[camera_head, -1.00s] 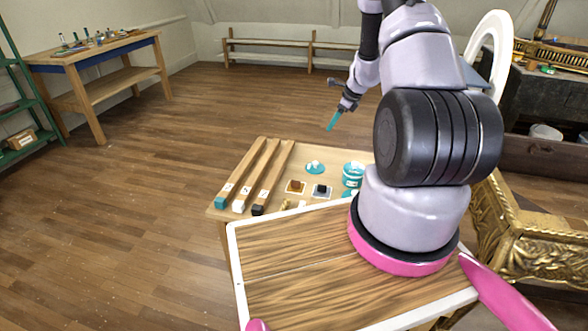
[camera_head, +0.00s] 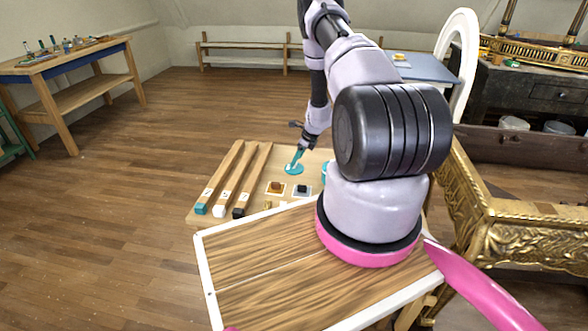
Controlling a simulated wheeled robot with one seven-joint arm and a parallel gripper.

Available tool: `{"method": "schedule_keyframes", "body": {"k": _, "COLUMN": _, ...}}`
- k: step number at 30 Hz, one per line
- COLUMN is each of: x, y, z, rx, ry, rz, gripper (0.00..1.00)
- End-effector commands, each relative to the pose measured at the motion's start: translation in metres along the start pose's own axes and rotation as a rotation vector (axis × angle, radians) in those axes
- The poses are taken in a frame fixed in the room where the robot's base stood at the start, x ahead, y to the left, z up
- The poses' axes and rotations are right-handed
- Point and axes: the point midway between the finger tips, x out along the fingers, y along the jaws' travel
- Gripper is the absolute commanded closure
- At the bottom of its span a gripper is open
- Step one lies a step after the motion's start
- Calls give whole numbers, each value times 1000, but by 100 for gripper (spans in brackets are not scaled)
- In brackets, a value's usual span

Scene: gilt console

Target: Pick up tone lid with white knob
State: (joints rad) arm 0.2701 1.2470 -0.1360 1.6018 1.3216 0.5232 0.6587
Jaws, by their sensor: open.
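A round teal lid with a white knob (camera_head: 292,170) lies on the light wooden board beyond my base top. My gripper (camera_head: 297,158) is open, with its teal fingers pointing down at the lid, right at or just above the knob. The fingers cover part of the knob, and I cannot tell whether they touch it. A teal tub (camera_head: 325,171) stands to the right of the lid, mostly hidden by my arm.
Three wooden bars with teal, white and black ends (camera_head: 229,180) lie on the board's left. Small brown (camera_head: 275,188) and dark (camera_head: 302,191) blocks sit in front of the lid. A gilt console (camera_head: 500,220) stands at right. Floor at left is clear.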

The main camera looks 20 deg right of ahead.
Motion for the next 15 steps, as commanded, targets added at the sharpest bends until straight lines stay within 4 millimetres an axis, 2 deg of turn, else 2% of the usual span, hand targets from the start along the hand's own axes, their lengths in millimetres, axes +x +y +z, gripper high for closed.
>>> {"method": "schedule_keyframes", "body": {"k": 1, "x": 9, "y": 0, "z": 0, "rx": 0, "ry": 1, "rz": 1, "gripper": 32}}
{"method": "schedule_keyframes", "body": {"k": 5, "x": 22, "y": 0, "z": 0, "rx": 1, "ry": 0, "rz": 0, "gripper": 32}}
{"method": "schedule_keyframes", "body": {"k": 13, "x": 24, "y": -1, "z": 1, "rx": 1, "ry": -1, "rz": -2, "gripper": 32}}
{"method": "schedule_keyframes", "body": {"k": 14, "x": 24, "y": -1, "z": 1, "rx": 1, "ry": -1, "rz": -2, "gripper": 39}}
{"method": "schedule_keyframes", "body": {"k": 15, "x": 24, "y": -1, "z": 1, "rx": 1, "ry": -1, "rz": -2, "gripper": 55}}
